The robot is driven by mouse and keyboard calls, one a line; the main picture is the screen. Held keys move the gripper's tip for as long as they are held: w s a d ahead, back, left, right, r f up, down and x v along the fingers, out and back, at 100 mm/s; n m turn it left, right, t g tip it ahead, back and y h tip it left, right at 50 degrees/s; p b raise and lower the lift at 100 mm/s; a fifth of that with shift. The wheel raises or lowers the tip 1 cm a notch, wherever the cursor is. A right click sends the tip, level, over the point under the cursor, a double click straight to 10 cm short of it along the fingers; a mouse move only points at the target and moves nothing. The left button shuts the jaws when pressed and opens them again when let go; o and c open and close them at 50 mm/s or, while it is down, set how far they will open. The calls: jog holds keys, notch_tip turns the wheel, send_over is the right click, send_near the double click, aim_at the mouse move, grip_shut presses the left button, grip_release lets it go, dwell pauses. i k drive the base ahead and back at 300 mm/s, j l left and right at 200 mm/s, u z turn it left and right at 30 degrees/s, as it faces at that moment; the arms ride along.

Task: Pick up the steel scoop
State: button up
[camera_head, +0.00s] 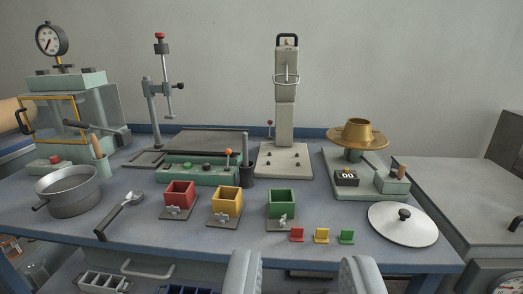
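The steel scoop (132,198) lies on the blue-grey bench top at the front left, just right of a grey metal pan. Its bright bowl points away and its dark handle runs toward the bench's front edge. My gripper (306,275) shows at the bottom centre with its two grey fingers wide apart and nothing between them. It is to the right of the scoop and well apart from it.
The pan (72,192) stands close left of the scoop. Red (179,193), yellow (227,202) and green (282,204) boxes stand to its right. Small coloured pieces (321,236) and a round lid (403,226) lie at the front right. Taller apparatus lines the back.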

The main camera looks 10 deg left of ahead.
aim_at(135, 197)
jog(key=u, duration=1.25)
